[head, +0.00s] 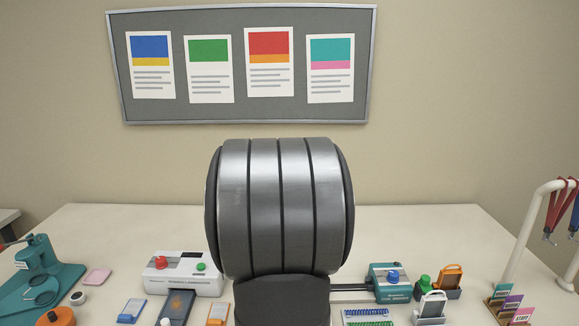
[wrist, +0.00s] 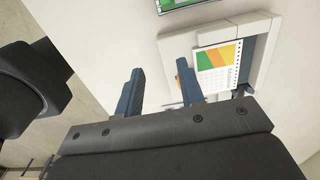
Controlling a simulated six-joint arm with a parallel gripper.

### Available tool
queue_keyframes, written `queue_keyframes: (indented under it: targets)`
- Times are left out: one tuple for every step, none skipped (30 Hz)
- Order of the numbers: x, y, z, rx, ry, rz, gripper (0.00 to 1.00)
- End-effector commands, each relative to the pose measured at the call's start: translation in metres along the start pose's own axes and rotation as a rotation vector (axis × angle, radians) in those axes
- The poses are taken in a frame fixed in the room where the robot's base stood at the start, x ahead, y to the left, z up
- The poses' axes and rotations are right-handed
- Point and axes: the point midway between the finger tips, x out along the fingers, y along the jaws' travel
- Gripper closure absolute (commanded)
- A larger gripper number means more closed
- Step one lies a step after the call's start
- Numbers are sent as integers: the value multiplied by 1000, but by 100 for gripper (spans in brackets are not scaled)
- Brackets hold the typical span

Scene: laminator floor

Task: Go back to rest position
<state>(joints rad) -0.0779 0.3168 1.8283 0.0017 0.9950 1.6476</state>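My gripper (wrist: 160,84) shows in the wrist view with its two blue-grey fingers spread apart and nothing visible between them. It is open and empty. Beyond the right finger is a pale machine or tray (wrist: 261,45) with a printed sheet (wrist: 217,58) in green, orange and yellow. I cannot tell the distance from the fingers to it. In the head view my own arm fills the middle and my gripper does not show.
The head view's table (head: 420,228) holds a white machine (head: 185,272) with red and green buttons, a teal press (head: 40,270) at left, a teal device (head: 390,283), a card rack (head: 512,305) and a white lanyard stand (head: 528,225) at right. The table's back strip is clear.

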Motion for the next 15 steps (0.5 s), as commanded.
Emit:
queue_keyframes:
  targets:
    - [-6, 3, -9, 5, 0, -3, 65]
    - [-9, 4, -14, 5, 0, -3, 65]
    - [-12, 6, -19, 5, 0, -1, 65]
    - [-15, 8, -24, 5, 0, -1, 65]
    - [-17, 9, -28, 4, 0, -2, 65]
    - [-21, 11, -33, 5, 0, -2, 65]
    - [-23, 13, -37, 5, 0, -1, 65]
    - [-26, 14, -41, 4, 0, -1, 65]
    - [-25, 10, -34, -3, 0, 1, 65]
    - [-25, 7, -28, -4, 0, 1, 65]
    - [-25, 4, -23, -5, 0, 1, 65]
    - [-26, 1, -18, -5, 0, 1, 65]
    - [-26, -1, -13, -5, 0, 1, 65]
    - [-26, -4, -8, -5, 0, 1, 65]
    - [-26, -7, -2, -5, 0, 1, 65]
